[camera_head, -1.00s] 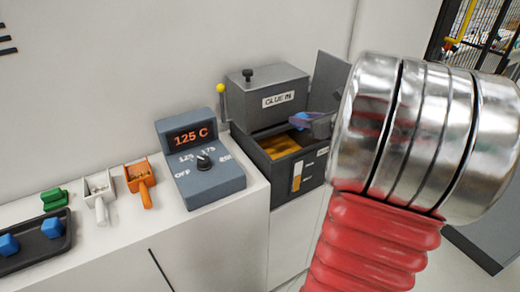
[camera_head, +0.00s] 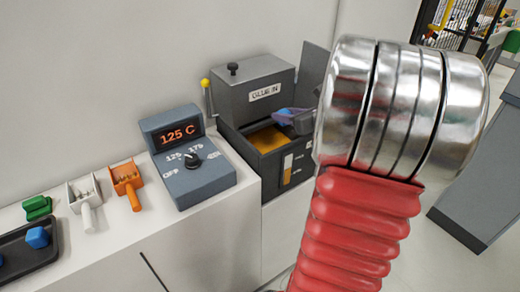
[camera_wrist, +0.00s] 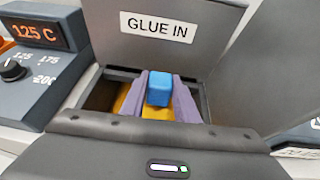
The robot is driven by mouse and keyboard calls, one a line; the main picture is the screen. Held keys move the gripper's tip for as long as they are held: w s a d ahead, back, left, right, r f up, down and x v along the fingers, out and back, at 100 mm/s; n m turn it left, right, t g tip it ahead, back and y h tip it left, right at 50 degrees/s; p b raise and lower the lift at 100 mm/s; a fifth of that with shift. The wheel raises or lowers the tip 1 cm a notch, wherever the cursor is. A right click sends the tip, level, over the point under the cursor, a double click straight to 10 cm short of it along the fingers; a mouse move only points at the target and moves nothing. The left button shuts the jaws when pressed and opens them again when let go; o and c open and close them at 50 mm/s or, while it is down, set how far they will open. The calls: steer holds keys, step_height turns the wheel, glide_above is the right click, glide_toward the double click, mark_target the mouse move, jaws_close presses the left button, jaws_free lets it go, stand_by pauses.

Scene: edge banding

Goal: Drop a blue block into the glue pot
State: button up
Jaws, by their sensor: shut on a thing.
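The glue pot (camera_head: 258,84) is a dark grey box labelled "GLUE IN", with an open top and amber glue (camera_head: 267,139) inside. My gripper (camera_wrist: 158,104) has purple fingers shut on a blue block (camera_wrist: 158,86), held above the opening and the glue. In the head view, my gripper (camera_head: 288,115) is small and partly hidden by my arm, above the pot's opening. Another blue block (camera_head: 37,237) sits in a black tray (camera_head: 30,261) at the lower left.
A control box (camera_head: 190,165) reading 125 C stands left of the pot. An orange scoop (camera_head: 127,180), a white scoop (camera_head: 87,198) and a green object (camera_head: 37,207) lie on the white counter. A grey raised panel (camera_wrist: 268,70) stands at the opening's right side.

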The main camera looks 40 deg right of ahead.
steer(key=shift+f, duration=1.85)
steer(key=o, duration=1.1)
steer(key=v, duration=1.3)
steer(key=shift+s+r, duration=0.1)
steer(key=shift+s, duration=0.3)
